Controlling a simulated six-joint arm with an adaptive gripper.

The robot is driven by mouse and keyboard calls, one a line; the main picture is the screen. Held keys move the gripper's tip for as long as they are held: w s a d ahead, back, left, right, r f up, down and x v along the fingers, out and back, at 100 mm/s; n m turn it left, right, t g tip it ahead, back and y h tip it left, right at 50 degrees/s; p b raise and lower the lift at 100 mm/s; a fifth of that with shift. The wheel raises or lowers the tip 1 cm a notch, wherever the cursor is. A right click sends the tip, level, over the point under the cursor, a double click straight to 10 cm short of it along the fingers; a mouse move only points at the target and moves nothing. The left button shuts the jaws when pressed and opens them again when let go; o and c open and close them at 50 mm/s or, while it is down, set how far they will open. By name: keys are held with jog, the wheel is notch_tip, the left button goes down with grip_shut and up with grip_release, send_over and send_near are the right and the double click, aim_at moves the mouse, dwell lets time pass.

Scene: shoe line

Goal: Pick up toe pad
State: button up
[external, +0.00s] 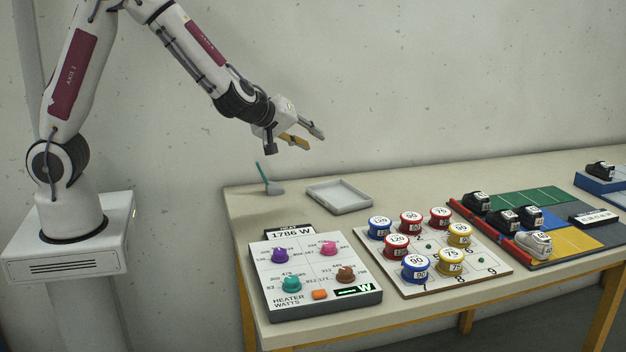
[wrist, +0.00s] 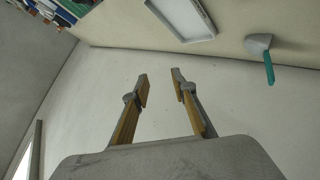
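I cannot tell for certain which thing is the toe pad. A small grey pad-like piece with a teal handle (external: 274,187) stands at the table's back left corner, handle up; it also shows at the upper right of the wrist view (wrist: 259,45). My gripper (external: 312,139) is in the air above the back left of the table, well above this piece and apart from everything. In the wrist view the two fingers of my gripper (wrist: 161,88) are apart with nothing between them, so it is open and empty.
An empty grey tray (external: 339,208) lies right of the handled piece. In front are a heater panel (external: 332,301) with coloured knobs and a board (external: 487,283) with several numbered pots. Shoes (external: 534,245) stand on coloured mats at right. The back edge meets a wall.

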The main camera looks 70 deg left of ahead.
aim_at(263, 176)
jog(key=s+a+f+n+g+y, duration=0.2)
jog(key=s+a+f, duration=0.1)
jog(key=f, duration=0.1)
jog(key=s+a+f+n+g+y, duration=0.1)
jog(key=s+a+f+g+y, duration=0.1)
jog(key=s+a+f, duration=0.1)
jog(key=s+a+f+n+g+y, duration=0.2)
jog(key=s+a+f+g+y, duration=0.1)
jog(key=f, duration=0.2)
jog(key=shift+n, duration=0.3)
jog(key=shift+s+a+f+g+y, duration=0.15)
jog(key=shift+s+f+g+y, duration=0.15)
jog(key=shift+s+y, duration=0.15)
jog(key=shift+a, duration=0.15)
jog(key=shift+x, duration=1.15)
jog(key=shift+a+f, duration=0.1)
jog(key=shift+s+f+x, duration=0.1)
jog(key=shift+s+x, duration=0.05)
jog(key=shift+x, duration=0.8)
jog(key=shift+s+f+x, duration=0.15)
jog(key=shift+x, duration=0.75)
jog(key=shift+w+a+f, duration=0.15)
jog(key=shift+a+f, duration=0.1)
jog(key=shift+a, duration=0.3)
